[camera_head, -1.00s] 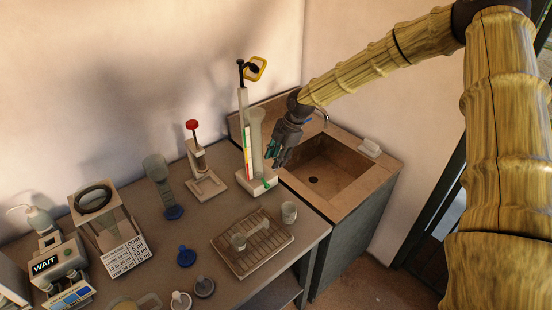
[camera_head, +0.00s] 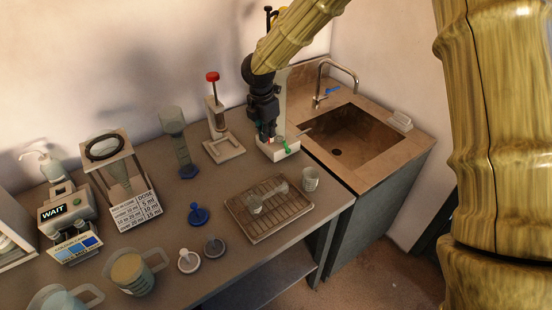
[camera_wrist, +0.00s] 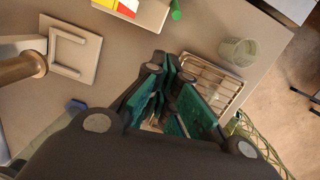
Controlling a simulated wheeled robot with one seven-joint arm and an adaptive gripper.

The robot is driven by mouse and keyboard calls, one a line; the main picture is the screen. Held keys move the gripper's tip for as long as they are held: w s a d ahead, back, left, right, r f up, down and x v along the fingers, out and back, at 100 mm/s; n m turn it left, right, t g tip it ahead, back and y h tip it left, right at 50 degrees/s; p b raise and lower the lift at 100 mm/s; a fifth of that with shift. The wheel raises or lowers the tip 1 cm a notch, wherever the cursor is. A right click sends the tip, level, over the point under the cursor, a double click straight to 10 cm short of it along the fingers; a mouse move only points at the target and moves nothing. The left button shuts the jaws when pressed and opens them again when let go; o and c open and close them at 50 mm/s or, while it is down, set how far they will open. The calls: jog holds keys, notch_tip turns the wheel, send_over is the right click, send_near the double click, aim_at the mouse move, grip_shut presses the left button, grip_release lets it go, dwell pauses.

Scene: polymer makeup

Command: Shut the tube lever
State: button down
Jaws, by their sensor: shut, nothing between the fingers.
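The tube stand has a white base (camera_head: 282,155) on the counter beside the sink, with a small green lever (camera_head: 291,149) on its front right. The lever also shows at the top edge of the wrist view (camera_wrist: 176,11), beside the yellow and red strip (camera_wrist: 127,6). My gripper (camera_head: 267,132) hangs pointing down in front of the stand, over the base and just left of the lever. Its green-padded fingers (camera_wrist: 164,78) are shut and empty in the wrist view. My arm and gripper hide most of the upright tube. I cannot tell whether the fingers touch the stand.
A wire drying rack (camera_head: 268,207) with a glass on it lies in front of the stand, with a clear cup (camera_head: 310,179) at its corner. A red-topped press (camera_head: 219,130) stands to the left. The sink (camera_head: 350,135) with its tap is to the right.

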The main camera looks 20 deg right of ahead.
aim_at(285, 146)
jog(key=s+a+f+n+t+h+b, duration=0.1)
jog(key=s+a+f+h+b, duration=0.2)
jog(key=b, duration=0.6)
jog(key=shift+a+f+t+h, duration=0.15)
jog(key=shift+a+t+h, duration=0.25)
jog(key=shift+a+h, duration=0.95)
jog(key=x, duration=1)
jog(key=shift+d, duration=0.1)
jog(key=shift+w+d+r+p, duration=0.2)
jog(key=shift+w+d+r, duration=0.1)
jog(key=shift+d, duration=0.15)
jog(key=shift+w+d+r+p, duration=0.15)
jog(key=shift+w+d+r, duration=0.1)
jog(key=shift+d, duration=0.15)
jog(key=shift+w+d+r, duration=0.3)
jog(key=shift+w+d, duration=0.1)
jog(key=shift+d, duration=0.25)
jog(key=shift+r+p, duration=0.15)
jog(key=shift+p, duration=0.2)
